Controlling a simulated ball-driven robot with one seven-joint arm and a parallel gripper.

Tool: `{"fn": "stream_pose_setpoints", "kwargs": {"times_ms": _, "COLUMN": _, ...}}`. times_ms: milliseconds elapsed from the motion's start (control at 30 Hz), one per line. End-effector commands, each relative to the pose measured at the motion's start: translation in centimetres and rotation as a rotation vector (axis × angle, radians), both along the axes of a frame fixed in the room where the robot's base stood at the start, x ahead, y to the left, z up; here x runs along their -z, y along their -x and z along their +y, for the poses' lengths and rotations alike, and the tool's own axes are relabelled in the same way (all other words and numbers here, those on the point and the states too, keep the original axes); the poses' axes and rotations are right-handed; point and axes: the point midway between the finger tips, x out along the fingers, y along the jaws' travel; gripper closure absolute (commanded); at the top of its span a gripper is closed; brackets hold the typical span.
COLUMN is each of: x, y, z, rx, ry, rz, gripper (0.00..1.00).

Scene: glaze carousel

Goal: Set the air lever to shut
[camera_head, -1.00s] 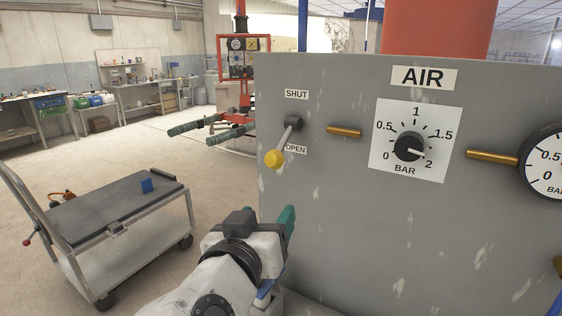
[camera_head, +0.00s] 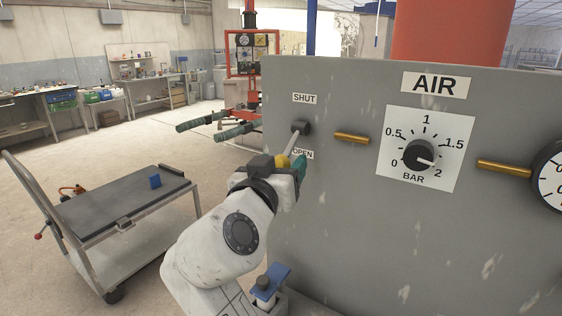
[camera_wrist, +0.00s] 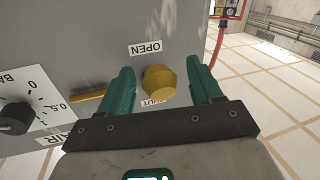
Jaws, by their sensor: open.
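The air lever (camera_head: 293,137) sticks out from the grey panel between the SHUT label (camera_head: 304,98) and the OPEN label (camera_head: 303,155). Its arm slants down from the dark pivot (camera_head: 301,126), with its yellow knob (camera_head: 283,162) low, near the height of OPEN. My gripper (camera_head: 290,168) is at the knob and partly hides it. In the wrist view, which is turned upside down, my gripper (camera_wrist: 160,66) is open, with one green finger on each side of the yellow knob (camera_wrist: 159,81). I cannot tell whether either finger touches it.
Right of the lever the panel carries a brass peg (camera_head: 352,138), a BAR dial (camera_head: 419,156) and a gauge (camera_head: 552,178). A red frame with green-gripped handles (camera_head: 240,131) stands behind. A trolley (camera_head: 125,205) stands at the left on open floor.

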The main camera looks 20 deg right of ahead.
Motion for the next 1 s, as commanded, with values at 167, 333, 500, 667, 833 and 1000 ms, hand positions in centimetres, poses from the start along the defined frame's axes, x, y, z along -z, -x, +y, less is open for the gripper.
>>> {"fn": "stream_pose_setpoints", "kwargs": {"times_ms": 167, "x": -0.01, "y": -0.30, "z": -0.25, "rx": -0.001, "ry": 0.001, "rz": -0.001, "gripper": 0.36}}
{"fn": "stream_pose_setpoints", "kwargs": {"times_ms": 333, "x": 0.01, "y": -0.29, "z": -0.24, "rx": 0.000, "ry": 0.000, "rz": 0.000, "gripper": 0.36}}
{"fn": "stream_pose_setpoints", "kwargs": {"times_ms": 500, "x": 0.01, "y": -0.27, "z": -0.24, "rx": 0.000, "ry": 0.000, "rz": 0.000, "gripper": 0.52}}
{"fn": "stream_pose_setpoints", "kwargs": {"times_ms": 667, "x": 0.02, "y": -0.28, "z": -0.23, "rx": 0.000, "ry": 0.000, "rz": 0.000, "gripper": 0.67}}
{"fn": "stream_pose_setpoints", "kwargs": {"times_ms": 833, "x": 0.02, "y": -0.27, "z": -0.22, "rx": 0.000, "ry": 0.001, "rz": 0.001, "gripper": 0.83}}
{"fn": "stream_pose_setpoints", "kwargs": {"times_ms": 1000, "x": 0.03, "y": -0.27, "z": -0.22, "rx": -0.001, "ry": 0.001, "rz": 0.001, "gripper": 1.00}}
